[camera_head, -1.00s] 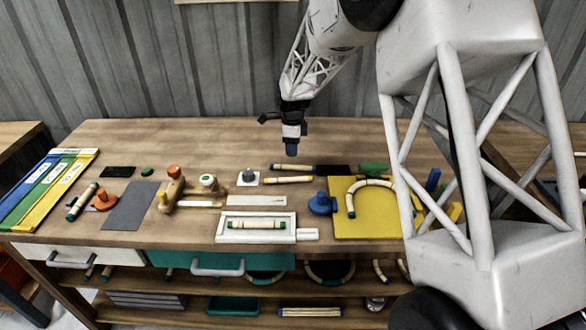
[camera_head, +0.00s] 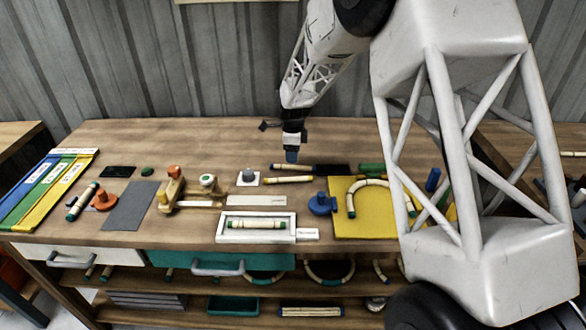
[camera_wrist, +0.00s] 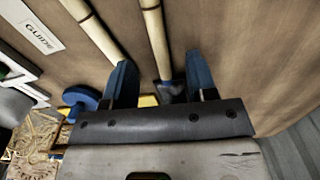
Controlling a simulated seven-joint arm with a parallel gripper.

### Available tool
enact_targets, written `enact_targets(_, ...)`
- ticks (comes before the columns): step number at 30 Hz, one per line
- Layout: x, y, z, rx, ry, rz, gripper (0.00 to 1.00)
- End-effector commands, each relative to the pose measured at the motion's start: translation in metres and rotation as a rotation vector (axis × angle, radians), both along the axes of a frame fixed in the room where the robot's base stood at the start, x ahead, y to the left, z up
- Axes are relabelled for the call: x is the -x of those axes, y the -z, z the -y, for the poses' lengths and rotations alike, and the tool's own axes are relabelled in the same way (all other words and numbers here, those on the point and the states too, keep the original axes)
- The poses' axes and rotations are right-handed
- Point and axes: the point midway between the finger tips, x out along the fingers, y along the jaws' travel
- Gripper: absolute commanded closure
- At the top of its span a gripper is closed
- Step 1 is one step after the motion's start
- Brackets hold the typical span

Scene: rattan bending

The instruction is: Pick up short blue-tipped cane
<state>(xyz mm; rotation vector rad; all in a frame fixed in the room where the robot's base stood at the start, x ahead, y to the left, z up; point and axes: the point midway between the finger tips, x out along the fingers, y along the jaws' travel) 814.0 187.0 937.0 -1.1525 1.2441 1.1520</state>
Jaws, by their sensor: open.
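A pale cane with a dark, bluish tip lies behind my gripper on the bench; its left part shows in the head view (camera_head: 280,166). In the wrist view this cane (camera_wrist: 155,42) runs down between my two blue fingers, its dark tip between them. My gripper (camera_head: 291,156) is open, close above the cane, and it also shows in the wrist view (camera_wrist: 162,80). I cannot tell whether the fingers touch it. A second cane (camera_head: 290,180) with a yellowish end lies just in front; in the wrist view (camera_wrist: 93,30) it passes behind the left finger.
A yellow board (camera_head: 345,222) with a bent cane is in front right, beside a blue knob (camera_head: 320,204). A white tray (camera_head: 257,239) holds a green-tipped cane. The bench behind my gripper is clear.

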Motion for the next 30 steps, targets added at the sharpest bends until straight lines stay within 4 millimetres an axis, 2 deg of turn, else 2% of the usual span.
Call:
enact_targets(15,0.002,0.048,0.001,0.001,0.000,-0.002,0.48)
enact_targets(30,0.002,0.051,0.001,0.000,0.000,-0.001,0.48)
